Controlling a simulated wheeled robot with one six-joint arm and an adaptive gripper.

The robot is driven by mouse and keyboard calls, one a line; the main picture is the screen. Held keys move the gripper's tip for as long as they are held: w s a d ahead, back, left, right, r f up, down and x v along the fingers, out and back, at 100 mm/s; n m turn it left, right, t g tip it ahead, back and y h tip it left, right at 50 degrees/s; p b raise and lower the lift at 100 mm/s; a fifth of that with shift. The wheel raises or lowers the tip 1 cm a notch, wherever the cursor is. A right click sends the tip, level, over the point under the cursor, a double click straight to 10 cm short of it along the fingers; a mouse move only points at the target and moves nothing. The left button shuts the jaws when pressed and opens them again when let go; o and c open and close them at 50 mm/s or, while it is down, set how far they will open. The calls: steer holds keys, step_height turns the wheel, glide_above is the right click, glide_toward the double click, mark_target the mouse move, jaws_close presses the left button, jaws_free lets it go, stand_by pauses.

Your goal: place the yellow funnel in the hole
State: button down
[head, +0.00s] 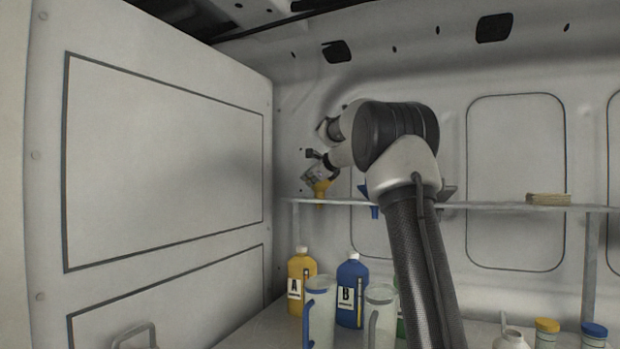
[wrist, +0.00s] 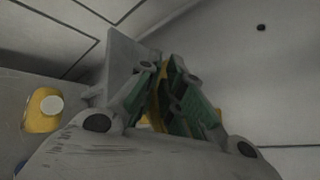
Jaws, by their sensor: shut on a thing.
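The yellow funnel (head: 321,187) is at the far left end of the metal shelf (head: 480,206), with its wide end at about shelf height. My gripper (head: 318,180) is shut on it from above, by its upper part. In the wrist view, the fingers (wrist: 163,100) close around a thin yellow edge of the funnel (wrist: 158,88). A bit of yellow shows at the shelf's front edge, but I cannot tell whether the spout sits inside a hole. The hole itself is hidden.
A blue funnel (head: 374,211) hangs in the shelf to the right, partly behind my arm. Below stand a yellow bottle A (head: 297,270), a blue bottle B (head: 347,305) and clear jugs (head: 320,305). A tan stack (head: 548,199) lies on the shelf's right part. The left wall is close.

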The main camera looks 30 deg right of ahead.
steer(key=shift+f, duration=0.3)
steer(key=c, duration=1.5)
jaws_free()
steer(key=shift+c, duration=0.2)
steer(key=shift+r, duration=0.15)
steer(key=shift+r, duration=0.35)
steer(key=v, duration=1.2)
steer(key=shift+r, duration=0.15)
